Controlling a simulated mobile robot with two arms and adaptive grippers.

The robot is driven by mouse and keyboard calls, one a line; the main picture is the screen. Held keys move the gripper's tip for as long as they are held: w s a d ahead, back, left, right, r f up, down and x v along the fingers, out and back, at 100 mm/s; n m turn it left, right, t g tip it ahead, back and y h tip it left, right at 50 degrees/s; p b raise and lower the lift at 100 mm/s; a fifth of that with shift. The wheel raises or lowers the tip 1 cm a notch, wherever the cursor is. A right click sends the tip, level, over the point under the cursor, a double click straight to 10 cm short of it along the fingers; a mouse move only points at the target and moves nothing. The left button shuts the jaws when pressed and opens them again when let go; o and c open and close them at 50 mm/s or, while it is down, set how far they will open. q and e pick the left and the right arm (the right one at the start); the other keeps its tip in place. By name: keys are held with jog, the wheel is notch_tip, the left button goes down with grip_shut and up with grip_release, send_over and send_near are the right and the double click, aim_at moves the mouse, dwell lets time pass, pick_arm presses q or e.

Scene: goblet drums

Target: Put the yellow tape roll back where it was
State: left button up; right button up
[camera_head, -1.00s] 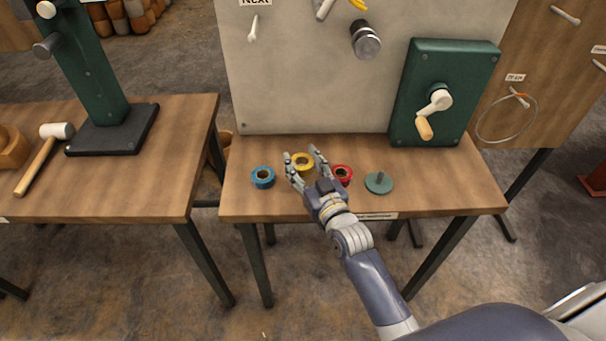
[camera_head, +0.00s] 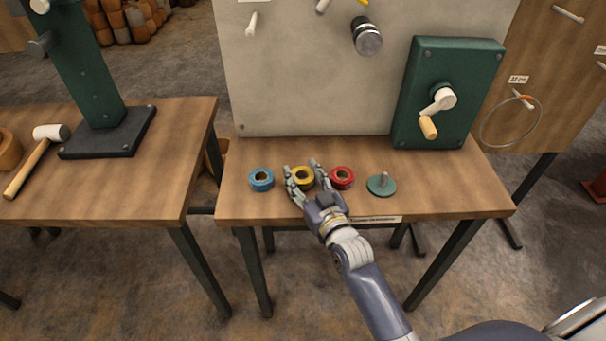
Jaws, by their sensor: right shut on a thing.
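The yellow tape roll (camera_head: 312,175) is on or just above the wooden table, between the blue tape roll (camera_head: 261,180) and the red tape roll (camera_head: 343,178), about level with them. My right gripper (camera_head: 304,176) reaches in from the front and is shut on the yellow roll, one finger on its left side and one on its right. The right finger is close to the red roll; I cannot tell whether they touch. Whether the yellow roll rests on the wood is unclear. My left gripper is not in view.
A green disc with a peg (camera_head: 381,185) stands right of the red roll. A green crank box (camera_head: 445,80) and a grey panel (camera_head: 300,85) stand along the table's back. The wood behind the rolls is clear. A mallet (camera_head: 35,155) lies on the left table.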

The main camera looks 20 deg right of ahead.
jog(key=o, duration=1.1)
jog(key=shift+c, duration=0.2)
jog(key=shift+r, duration=0.5)
jog(key=s+d+p, duration=0.1)
jog(key=s+p, duration=0.4)
jog(key=s, duration=0.7)
jog(key=shift+d, duration=0.15)
